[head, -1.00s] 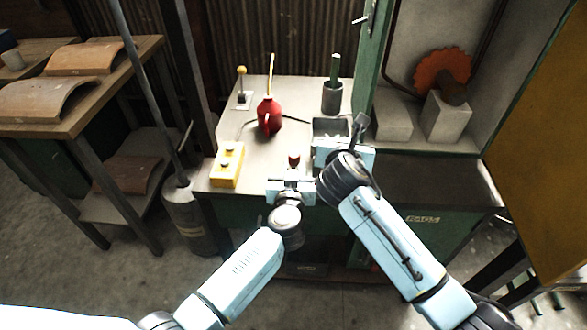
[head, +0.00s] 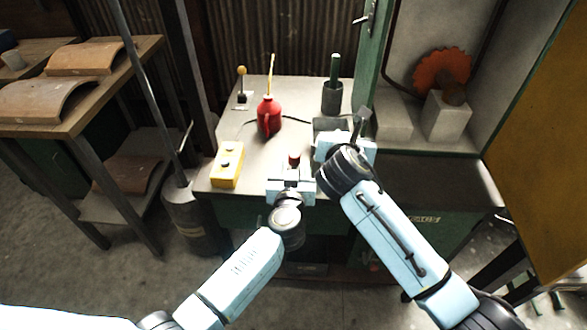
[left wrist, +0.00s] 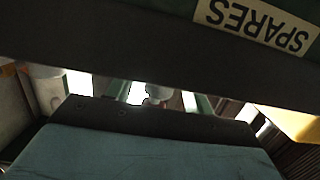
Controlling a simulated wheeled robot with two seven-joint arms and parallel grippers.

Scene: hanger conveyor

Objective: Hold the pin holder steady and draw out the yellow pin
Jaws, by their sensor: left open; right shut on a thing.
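My left gripper (head: 291,182) is open at the bench's front edge. A small red-brown knob-topped piece (head: 294,160) stands just beyond it; I cannot tell whether it is between the fingers. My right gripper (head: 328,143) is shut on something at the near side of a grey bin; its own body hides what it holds. I cannot make out the pin holder for certain. A yellow-knobbed upright rod (head: 241,72) stands on a small plate at the back left, away from both grippers; I cannot tell whether it is the yellow pin. The left wrist view shows mostly dark bench parts.
A red oil can (head: 269,117) stands mid-bench. A yellow button box (head: 227,165) lies at the front left. The grey bin (head: 327,124) and a dark cup (head: 332,98) with a green-handled tool stand right. A SPARES label (left wrist: 255,24) shows close to the left wrist.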

